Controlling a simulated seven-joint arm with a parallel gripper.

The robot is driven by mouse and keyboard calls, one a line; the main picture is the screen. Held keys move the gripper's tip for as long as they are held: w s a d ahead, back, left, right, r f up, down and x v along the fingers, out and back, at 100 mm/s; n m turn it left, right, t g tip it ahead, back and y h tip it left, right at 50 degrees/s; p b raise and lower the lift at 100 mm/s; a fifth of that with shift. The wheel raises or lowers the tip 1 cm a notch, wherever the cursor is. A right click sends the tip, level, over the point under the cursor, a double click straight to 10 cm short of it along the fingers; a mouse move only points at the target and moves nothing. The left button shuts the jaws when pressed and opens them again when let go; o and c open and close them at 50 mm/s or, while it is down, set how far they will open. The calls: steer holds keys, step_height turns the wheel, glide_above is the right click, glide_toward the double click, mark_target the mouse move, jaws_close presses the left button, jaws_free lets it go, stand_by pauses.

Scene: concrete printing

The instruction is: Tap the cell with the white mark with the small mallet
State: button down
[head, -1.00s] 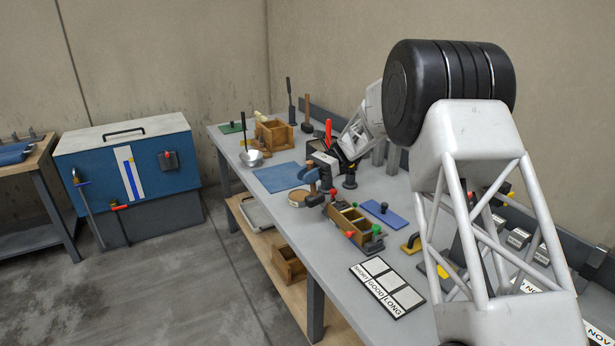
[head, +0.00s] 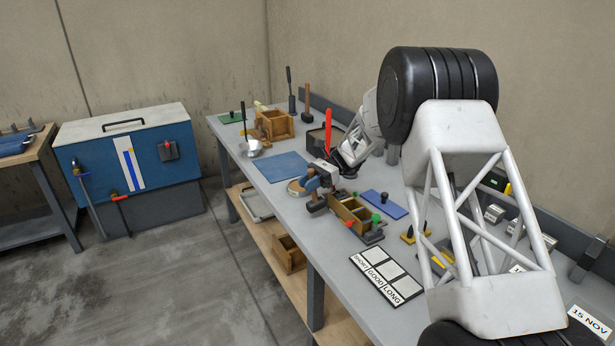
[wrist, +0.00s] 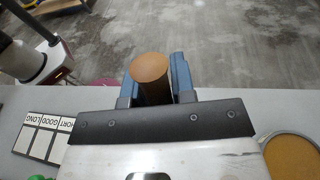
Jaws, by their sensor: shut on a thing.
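My gripper (head: 311,186), with blue fingers, is low over the near side of the bench, beside the wooden cell box. It is shut on the small mallet (head: 316,207), whose dark brown head hangs below the fingers. In the wrist view the round brown end of the mallet (wrist: 150,70) shows between the blue fingers (wrist: 153,85). The wooden box with cells (head: 350,214) stands just right of the mallet in the head view. I cannot make out the white mark in either view.
A SHORT/GOOD/LONG card (head: 386,279) lies at the bench's front edge. A round tan-topped dish (wrist: 292,155) is near the gripper. The bench edge is close.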

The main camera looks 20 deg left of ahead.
steer(key=shift+f, duration=0.7)
steer(key=shift+d+f+v, duration=0.1)
steer(key=shift+f+v, duration=0.05)
steer(key=shift+v, duration=0.6)
steer(key=shift+d+f+v, duration=0.1)
steer(key=shift+f+v, duration=0.05)
steer(key=shift+v, duration=0.65)
steer(key=shift+a+r+x, duration=0.1)
steer(key=shift+r+x, duration=0.1)
steer(key=shift+x, duration=0.7)
steer(key=shift+a+r+x, duration=0.1)
steer(key=shift+r+x, duration=0.05)
steer(key=shift+x, duration=0.75)
